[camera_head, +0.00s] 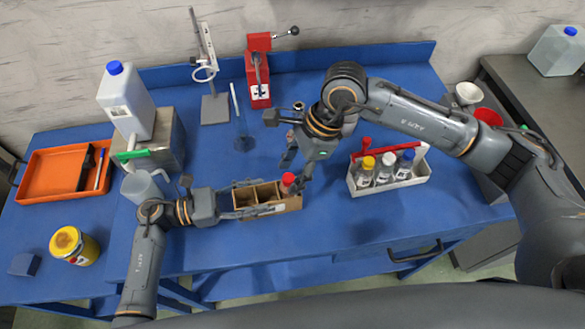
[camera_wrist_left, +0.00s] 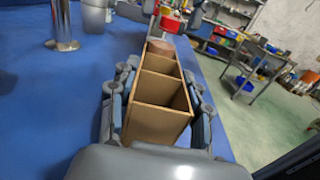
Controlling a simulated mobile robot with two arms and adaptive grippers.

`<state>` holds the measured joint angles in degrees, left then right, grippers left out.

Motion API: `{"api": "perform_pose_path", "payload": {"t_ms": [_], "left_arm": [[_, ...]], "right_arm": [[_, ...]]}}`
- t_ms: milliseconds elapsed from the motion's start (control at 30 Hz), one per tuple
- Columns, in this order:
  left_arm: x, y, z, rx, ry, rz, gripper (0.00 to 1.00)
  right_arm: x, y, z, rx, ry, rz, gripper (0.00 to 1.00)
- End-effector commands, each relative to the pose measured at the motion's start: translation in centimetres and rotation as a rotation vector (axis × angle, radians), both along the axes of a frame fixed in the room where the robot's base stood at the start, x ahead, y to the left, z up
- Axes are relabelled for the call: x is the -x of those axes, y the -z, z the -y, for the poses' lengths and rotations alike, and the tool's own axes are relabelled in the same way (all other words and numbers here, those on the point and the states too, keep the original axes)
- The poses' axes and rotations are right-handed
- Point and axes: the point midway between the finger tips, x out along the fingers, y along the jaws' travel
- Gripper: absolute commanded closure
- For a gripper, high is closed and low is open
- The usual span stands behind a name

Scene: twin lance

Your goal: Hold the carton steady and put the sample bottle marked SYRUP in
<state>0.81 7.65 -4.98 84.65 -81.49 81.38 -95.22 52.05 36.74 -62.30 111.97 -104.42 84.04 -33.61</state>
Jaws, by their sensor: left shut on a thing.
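The carton (camera_head: 267,210) is a small open brown box with dividers, standing on the blue bench; it also fills the middle of the left wrist view (camera_wrist_left: 158,120). My left gripper (camera_head: 240,201) is shut on its left end, with a finger along each side wall. A red-capped bottle (camera_head: 288,179) is upright at the carton's right-end compartment; its cap shows at the far end in the left wrist view (camera_wrist_left: 171,23). Its label is not readable. My right gripper (camera_head: 296,168) is right beside this bottle, fingers pointing down. Whether it touches or grips the bottle is unclear.
A white caddy (camera_head: 392,184) with a red handle holds yellow-, white- and blue-capped bottles on the right. A flask (camera_head: 243,141), red press (camera_head: 258,80) and stand (camera_head: 214,108) are behind. A jug (camera_head: 141,188), yellow jar (camera_head: 73,245) and orange tray (camera_head: 37,184) are left.

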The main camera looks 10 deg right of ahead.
Motion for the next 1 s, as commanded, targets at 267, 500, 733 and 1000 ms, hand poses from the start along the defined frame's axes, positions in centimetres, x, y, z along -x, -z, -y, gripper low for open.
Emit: {"api": "perform_pose_path", "payload": {"t_ms": [267,500,733,1000], "left_arm": [[0.0,0.0,0.0,-0.001,0.000,-0.001,0.83],[0.0,0.0,0.0,-0.001,0.000,-0.001,0.83],[0.0,0.0,0.0,-0.001,0.000,-0.001,0.83],[0.0,0.0,0.0,-0.001,0.000,0.000,0.83]], "right_arm": [[0.0,-0.1,0.1,0.001,0.000,0.000,0.50],[-0.3,-3.1,1.3,0.000,0.001,0.005,0.50],[-0.6,-7.7,3.2,0.000,0.002,0.004,0.50],[-0.8,-10.8,4.4,0.000,0.001,0.002,0.50]]}}
